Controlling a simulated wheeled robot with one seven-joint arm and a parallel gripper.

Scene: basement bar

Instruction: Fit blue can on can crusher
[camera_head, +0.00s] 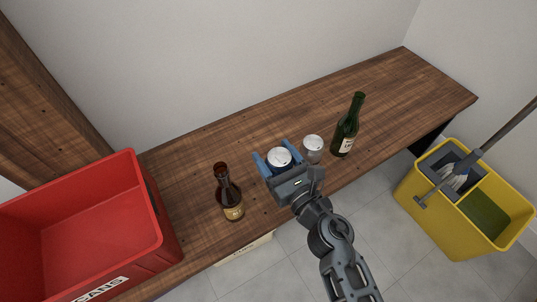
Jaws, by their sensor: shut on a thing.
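My gripper (274,154) reaches over the wooden counter from the lower right. Its two blue fingers are shut on the blue can (280,157), one on each side. The can is upright with its silver top facing up; its side is mostly hidden by the fingers and gripper body. I cannot tell whether its base touches the counter. A second can (313,146), pale with a silver top, stands just right of my gripper. I cannot make out a can crusher in this view.
On the wooden counter (400,90), a brown bottle (231,199) stands left of my gripper and a green bottle (346,130) right. A red crate (120,205) marked CANS is at the left, a yellow mop bucket (433,215) at the right. The counter's far right is clear.

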